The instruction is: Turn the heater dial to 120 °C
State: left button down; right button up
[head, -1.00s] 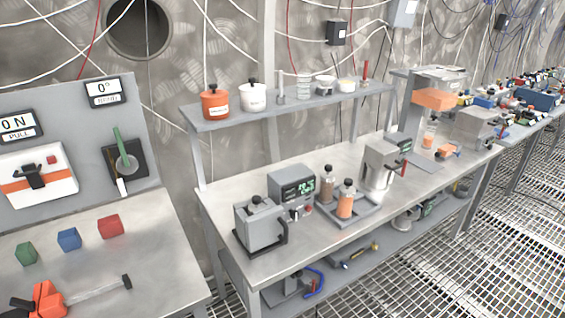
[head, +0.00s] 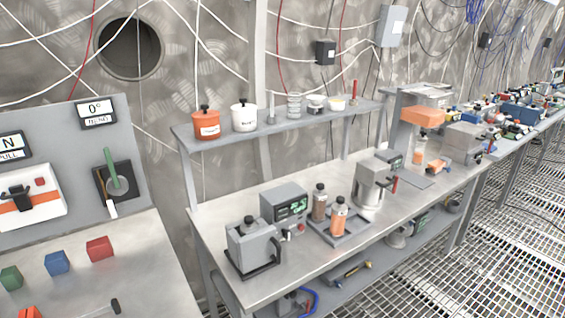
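A grey box with a lit green display (head: 285,205) stands on the steel bench. Its digits are too small to read surely. Small knobs or buttons, one of them red (head: 300,228), sit low on its front; I cannot tell which is the heater dial or where it points. A grey block-shaped device (head: 250,245) with a black knob on top and a dark handle stands in front of it, to the left. Neither of my grippers is in view.
Two capped bottles stand in a tray (head: 355,233) right of the display box. A grey machine (head: 374,188) is beyond. A shelf (head: 270,126) with pots runs above the bench (head: 300,268). A control panel (head: 60,190) is at left, with coloured cubes before it.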

aim_at(287, 234)
jog(key=i+l+u, duration=0.1)
jog(key=u, duration=0.75)
jog(key=i+l+u, duration=0.1)
jog(key=l+u, duration=0.15)
jog(key=u, duration=0.15)
jog(key=i+l+u, duration=0.2)
jog(key=l+u, duration=0.25)
jog(key=l, duration=0.85)
jog(key=l+u, duration=0.4)
jog(key=l, duration=0.9)
jog(key=k+l, duration=0.25)
jog(key=l, duration=0.15)
jog(key=k, duration=0.7)
